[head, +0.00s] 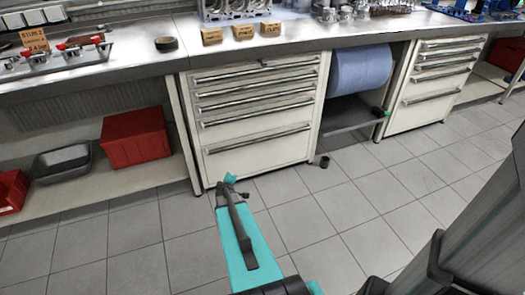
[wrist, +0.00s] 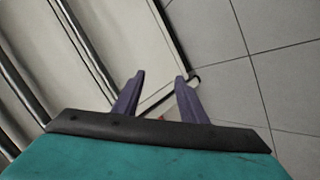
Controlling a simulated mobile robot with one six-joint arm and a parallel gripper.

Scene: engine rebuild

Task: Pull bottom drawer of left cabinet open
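The left cabinet (head: 192,142) is a white unit under the bench with several stacked drawers, all looking closed. Its bottom drawer (head: 262,155) is the tallest, with a long metal bar handle (head: 258,138) along its top. My gripper (head: 231,180) is low in front of the cabinet, near the foot of the bottom drawer and below the handle. In the wrist view the two dark fingers of my gripper (wrist: 158,82) are apart with no handle between them. The bar handle (wrist: 88,52) runs diagonally to the left of the fingers. Contact with the cabinet cannot be told.
A blue roll (head: 360,70) and a shelf (head: 350,115) are right of the cabinet, then a second white drawer cabinet (head: 428,95). A red bin (head: 134,138) sits on the lower shelf at left. A small dark object (head: 324,161) lies on the floor. Tiled floor ahead is clear.

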